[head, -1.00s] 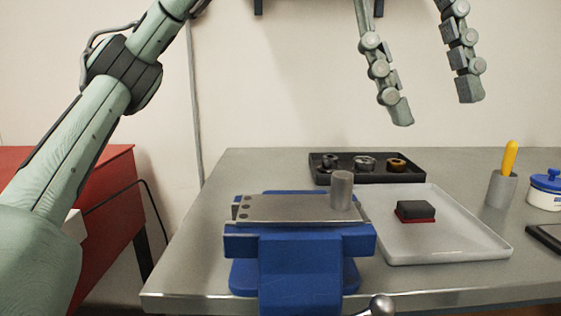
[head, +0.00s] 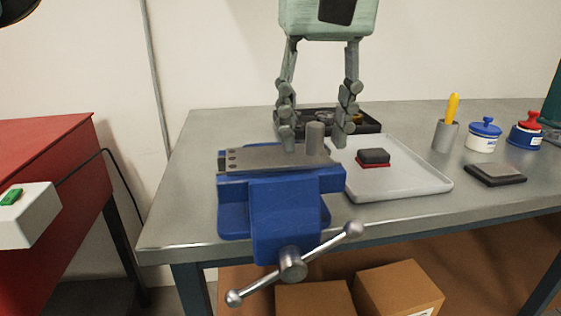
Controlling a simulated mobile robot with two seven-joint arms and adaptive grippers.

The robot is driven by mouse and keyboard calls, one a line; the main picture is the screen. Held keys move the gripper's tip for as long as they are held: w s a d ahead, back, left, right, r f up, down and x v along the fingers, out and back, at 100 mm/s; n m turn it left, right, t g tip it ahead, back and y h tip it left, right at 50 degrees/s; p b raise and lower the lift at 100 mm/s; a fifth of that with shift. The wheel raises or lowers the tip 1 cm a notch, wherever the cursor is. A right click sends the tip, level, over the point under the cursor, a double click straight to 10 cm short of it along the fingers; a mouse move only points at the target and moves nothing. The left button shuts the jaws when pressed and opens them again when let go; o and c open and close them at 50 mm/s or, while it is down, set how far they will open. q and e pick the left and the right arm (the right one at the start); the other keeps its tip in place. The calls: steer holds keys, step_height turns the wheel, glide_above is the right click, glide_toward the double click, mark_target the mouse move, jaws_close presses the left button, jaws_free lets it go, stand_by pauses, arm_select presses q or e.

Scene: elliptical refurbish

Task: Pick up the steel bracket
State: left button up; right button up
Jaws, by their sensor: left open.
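The steel bracket (head: 262,158) is a flat grey plate with several dark holes at its left end. It lies across the top of the blue vise (head: 285,205). A short grey cylinder (head: 315,138) stands upright at the plate's right end; I cannot tell whether it is part of the bracket. My left gripper (head: 314,143) points down over that end, open, with one finger on each side of the cylinder. Gaps show between the fingers and the cylinder; whether the fingertips touch the plate is unclear. My right gripper is not in view.
A pale tray (head: 410,186) with a black-and-red block (head: 373,157) lies right of the vise. A black parts tray (head: 370,125) is behind my fingers. A cup with a yellow handle (head: 446,135) and lidded jars (head: 485,135) stand farther right. The vise handle (head: 325,246) juts out in front.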

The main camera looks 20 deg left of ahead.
arm_select(q)
steer(key=shift+f, duration=0.1)
steer(key=shift+c, duration=0.2)
jaws_close()
steer(key=shift+r, duration=0.2)
